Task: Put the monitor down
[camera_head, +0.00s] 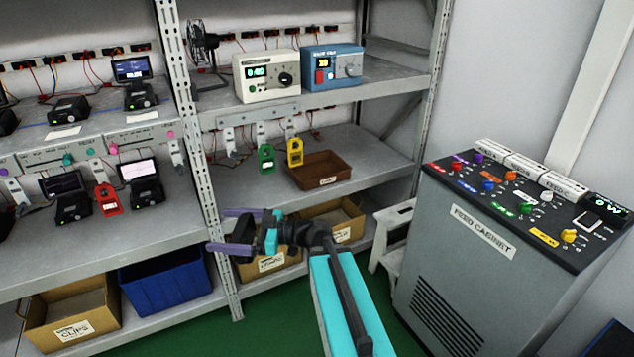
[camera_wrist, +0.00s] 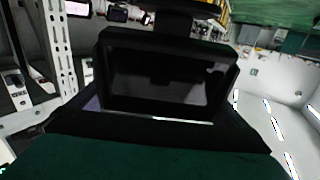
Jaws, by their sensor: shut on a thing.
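My gripper (camera_head: 218,230), with purple fingers, is in front of the right-hand rack, near the upright post. It is shut on a small black monitor (camera_head: 241,236), which is held in the air in front of the shelf edge. In the wrist view the monitor (camera_wrist: 165,80) fills the middle, with a dark, blank screen. It hides most of the fingers there. Other small black monitors on stands rest on the left rack, on its upper shelf (camera_head: 137,85) and its middle shelf (camera_head: 143,183).
A blue bin (camera_head: 167,284) is low left. The feed cabinet (camera_head: 480,255) and a white step stool (camera_head: 391,237) stand right.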

